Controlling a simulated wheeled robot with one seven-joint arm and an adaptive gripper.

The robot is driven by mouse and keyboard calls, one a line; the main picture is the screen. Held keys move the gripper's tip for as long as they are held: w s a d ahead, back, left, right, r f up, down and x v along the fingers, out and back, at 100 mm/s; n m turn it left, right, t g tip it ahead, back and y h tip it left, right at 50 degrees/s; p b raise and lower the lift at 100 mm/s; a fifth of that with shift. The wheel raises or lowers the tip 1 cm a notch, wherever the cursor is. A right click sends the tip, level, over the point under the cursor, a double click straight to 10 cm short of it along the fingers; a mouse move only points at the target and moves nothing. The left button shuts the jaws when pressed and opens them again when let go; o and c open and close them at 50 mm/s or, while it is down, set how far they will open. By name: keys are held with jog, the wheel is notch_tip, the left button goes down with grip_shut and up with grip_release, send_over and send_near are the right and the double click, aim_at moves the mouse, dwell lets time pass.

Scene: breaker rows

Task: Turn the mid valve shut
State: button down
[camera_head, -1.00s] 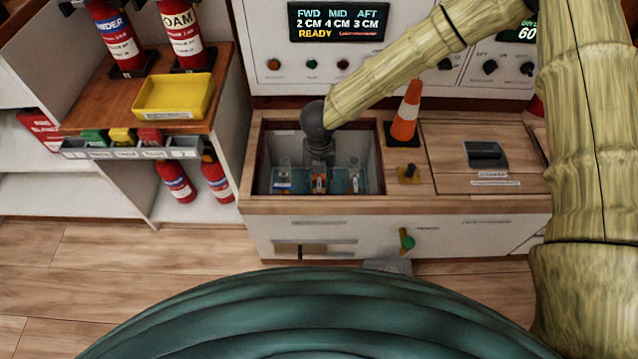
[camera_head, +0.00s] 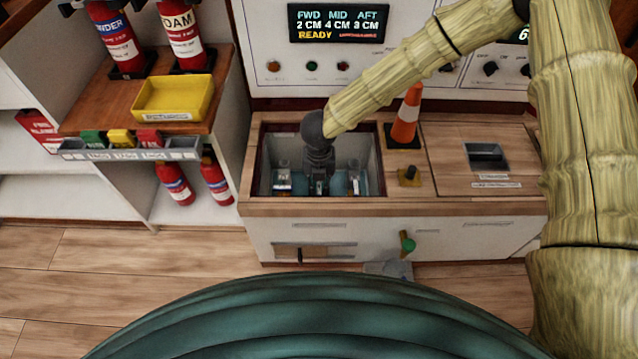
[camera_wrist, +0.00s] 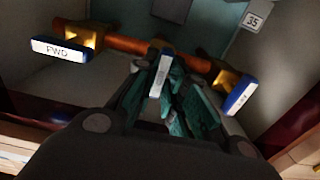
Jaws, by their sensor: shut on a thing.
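An open recessed well (camera_head: 376,160) in the wooden counter holds a row of valves. In the wrist view, a copper pipe (camera_wrist: 118,42) crosses the well with the FWD valve (camera_wrist: 60,49) at left and another blue-handled valve (camera_wrist: 240,94) at right, its label not readable. My gripper (camera_head: 318,190) points down into the well. In the wrist view its fingers (camera_wrist: 163,92) are closed around the mid valve's handle (camera_wrist: 161,74), whose white-labelled top shows between them. The rest of that handle is hidden by the fingers.
An orange cone (camera_head: 406,118) and a small black knob (camera_head: 409,175) stand on the counter right of the well. A closed hatch (camera_head: 450,160) lies further right. The display (camera_head: 338,23) reads FWD 2, MID 4, AFT 3 CM, READY. Well walls surround my gripper closely.

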jog(key=shift+r+n+p, duration=0.15)
jog(key=shift+n+p, duration=0.15)
jog(key=shift+p, duration=0.4)
jog(key=n+p, duration=0.1)
jog(key=p, duration=0.2)
jog(key=shift+r, duration=0.2)
jog(key=n+p, duration=0.4)
jog(key=p, duration=0.1)
jog(key=shift+p, duration=0.4)
jog(key=n+p, duration=0.2)
jog(key=p, duration=0.1)
jog(key=shift+n, duration=0.3)
jog(key=n+p, duration=0.3)
jog(key=n, duration=0.1)
jog(key=shift+f+n+p, duration=0.2)
jog(key=shift+n+p, duration=0.1)
jog(key=shift+p, duration=0.1)
jog(key=n+p, duration=0.2)
jog(key=n, duration=0.3)
jog(key=shift+f, duration=0.15)
jog(key=c, duration=1.5)
grip_release()
